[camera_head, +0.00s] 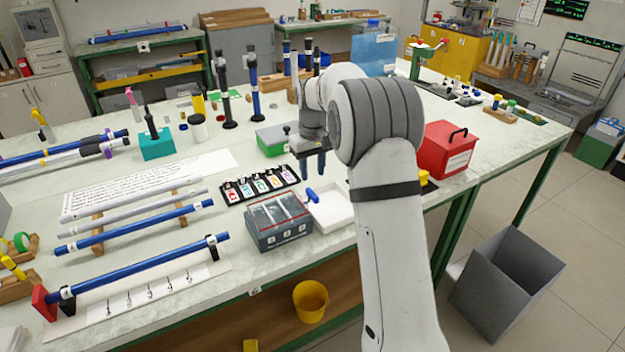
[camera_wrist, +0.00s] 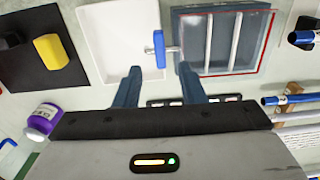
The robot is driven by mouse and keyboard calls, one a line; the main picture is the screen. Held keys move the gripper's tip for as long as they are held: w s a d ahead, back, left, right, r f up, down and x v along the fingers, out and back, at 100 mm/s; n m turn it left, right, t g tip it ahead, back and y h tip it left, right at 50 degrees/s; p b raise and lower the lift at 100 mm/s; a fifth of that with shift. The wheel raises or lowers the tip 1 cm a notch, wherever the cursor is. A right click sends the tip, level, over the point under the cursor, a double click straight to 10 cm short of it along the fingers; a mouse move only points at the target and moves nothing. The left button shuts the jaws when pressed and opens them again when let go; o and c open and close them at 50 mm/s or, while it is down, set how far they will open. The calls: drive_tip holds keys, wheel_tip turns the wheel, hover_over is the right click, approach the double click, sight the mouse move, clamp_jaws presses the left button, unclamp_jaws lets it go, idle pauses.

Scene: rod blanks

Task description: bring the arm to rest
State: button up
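My gripper (camera_head: 313,165) hangs above the table near the white tray (camera_head: 335,212), with its two blue-grey fingers pointing down. In the wrist view my gripper (camera_wrist: 160,88) has its fingers apart, with nothing between them. A small blue-handled piece (camera_wrist: 159,48) with a short metal shaft lies beyond the fingertips, between the tray and the divided box. It also shows in the head view (camera_head: 312,195), below my fingers and apart from them. My arm reaches over the table from the front.
The divided grey box (camera_head: 281,235) stands left of the tray. A black strip of labelled slots (camera_head: 260,184) lies behind it. A red case (camera_head: 447,148) stands right of my arm. Blue rods (camera_head: 135,226) lie on supports at left. A grey bin (camera_head: 506,283) stands on the floor.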

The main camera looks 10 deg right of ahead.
drive_tip(key=shift+r, duration=0.2)
drive_tip(key=shift+s+r, duration=0.1)
drive_tip(key=s+r+m+t, duration=0.1)
drive_tip(key=s+r, duration=0.3)
drive_tip(key=s, duration=0.4)
drive_tip(key=s+r+m, duration=0.1)
drive_tip(key=s+r, duration=0.2)
drive_tip(key=s, duration=0.5)
drive_tip(key=s+f+m+t, duration=0.1)
drive_tip(key=s+f, duration=0.2)
drive_tip(key=s, duration=1.7)
drive_tip(key=shift+d+t, duration=0.15)
drive_tip(key=shift+t, duration=0.15)
drive_tip(key=shift+s, duration=0.2)
